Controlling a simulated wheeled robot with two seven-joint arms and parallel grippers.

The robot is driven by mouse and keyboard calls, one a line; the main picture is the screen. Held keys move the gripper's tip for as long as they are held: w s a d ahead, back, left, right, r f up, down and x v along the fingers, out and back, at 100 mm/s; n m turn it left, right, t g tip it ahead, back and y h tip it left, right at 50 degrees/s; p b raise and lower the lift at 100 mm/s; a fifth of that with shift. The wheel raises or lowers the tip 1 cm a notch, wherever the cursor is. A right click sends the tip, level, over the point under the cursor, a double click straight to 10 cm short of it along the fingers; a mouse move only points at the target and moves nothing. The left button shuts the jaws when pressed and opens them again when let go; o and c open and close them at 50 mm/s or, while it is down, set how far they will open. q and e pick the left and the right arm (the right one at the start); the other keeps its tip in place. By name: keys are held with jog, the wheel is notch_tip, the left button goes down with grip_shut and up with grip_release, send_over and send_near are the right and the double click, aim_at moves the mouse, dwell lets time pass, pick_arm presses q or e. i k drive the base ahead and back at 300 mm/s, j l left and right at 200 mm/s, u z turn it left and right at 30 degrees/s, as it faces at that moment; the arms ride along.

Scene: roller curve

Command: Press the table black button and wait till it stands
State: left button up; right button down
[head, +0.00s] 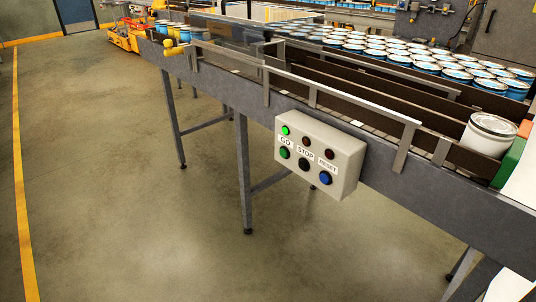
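The control box (348,165) is a beige box on the side of the conveyor. It carries the labels GO, STOP and RESET. The black button (304,164) is under the STOP label, between a green button (284,153) and a blue button (325,178). The lamp above GO (285,131) is lit green; the lamps above STOP (307,142) and RESET (330,154) are dark red. Neither of my grippers shows in the head view, and nothing touches the box.
The conveyor (240,98) runs from the upper left to the lower right on grey legs. A white can (488,134) stands on its right end, by a green part (514,158). Many blue-sided cans (425,66) stand behind. The floor (110,170) at front left is clear.

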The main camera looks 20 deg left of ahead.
aim_at(303, 164)
jog(key=i+j, duration=0.1)
jog(key=j, duration=0.95)
jog(key=i+j, duration=0.15)
jog(key=j, duration=0.4)
